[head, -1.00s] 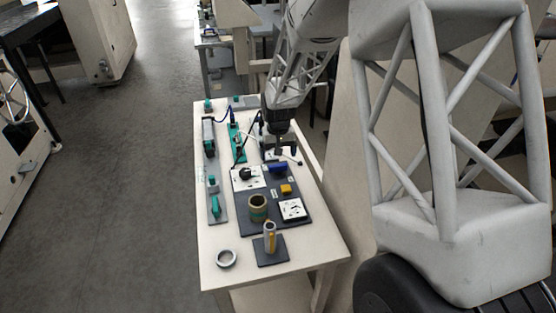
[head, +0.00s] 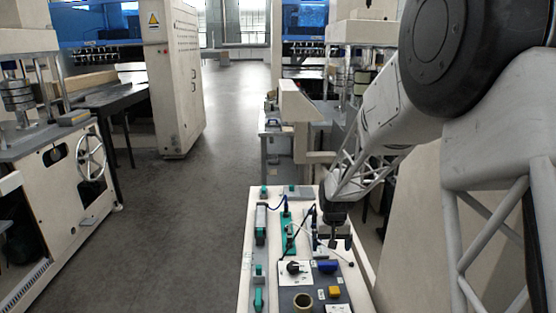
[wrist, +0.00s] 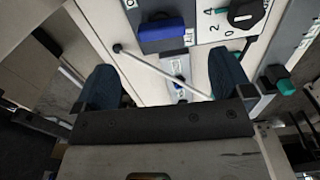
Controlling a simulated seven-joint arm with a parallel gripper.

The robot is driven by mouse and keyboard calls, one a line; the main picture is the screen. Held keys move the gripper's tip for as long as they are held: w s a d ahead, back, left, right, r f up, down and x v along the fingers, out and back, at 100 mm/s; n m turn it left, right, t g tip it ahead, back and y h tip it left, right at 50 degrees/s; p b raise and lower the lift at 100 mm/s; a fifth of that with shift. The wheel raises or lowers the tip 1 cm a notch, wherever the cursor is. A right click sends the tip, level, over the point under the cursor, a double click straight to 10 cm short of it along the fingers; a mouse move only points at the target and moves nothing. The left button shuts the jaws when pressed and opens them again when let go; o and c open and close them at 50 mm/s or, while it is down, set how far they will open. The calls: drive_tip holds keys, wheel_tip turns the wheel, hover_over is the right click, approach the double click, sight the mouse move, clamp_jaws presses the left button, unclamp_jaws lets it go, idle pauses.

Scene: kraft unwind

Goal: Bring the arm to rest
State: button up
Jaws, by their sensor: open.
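My gripper (head: 335,242) hangs over the far part of the white table (head: 246,280), just beyond a panel with a blue block (head: 327,267) and a black knob (head: 293,267). In the wrist view, my gripper (wrist: 168,80) has its two dark fingers spread wide apart, with nothing held between them. A thin pale rod with a dark ball end (wrist: 117,48) crosses the view between and beyond the fingers. The blue block (wrist: 162,28) and the knob (wrist: 246,12) lie beyond the fingertips. My arm reaches in from the upper right in the head view.
Green-and-grey fixtures (head: 259,282) line the table's left side. Machines stand at left and behind. The floor (head: 185,215) left of the table is clear.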

drive_tip(key=s+r+t, duration=0.1)
drive_tip(key=s+r, duration=1.5)
drive_tip(key=s, duration=0.3)
drive_tip(key=s+r, duration=0.2)
drive_tip(key=s, duration=0.8)
drive_tip(key=s+a+r+t, duration=0.1)
drive_tip(key=s, duration=0.9)
drive_tip(key=shift+r+t, duration=0.3)
drive_tip(key=shift+r, duration=0.05)
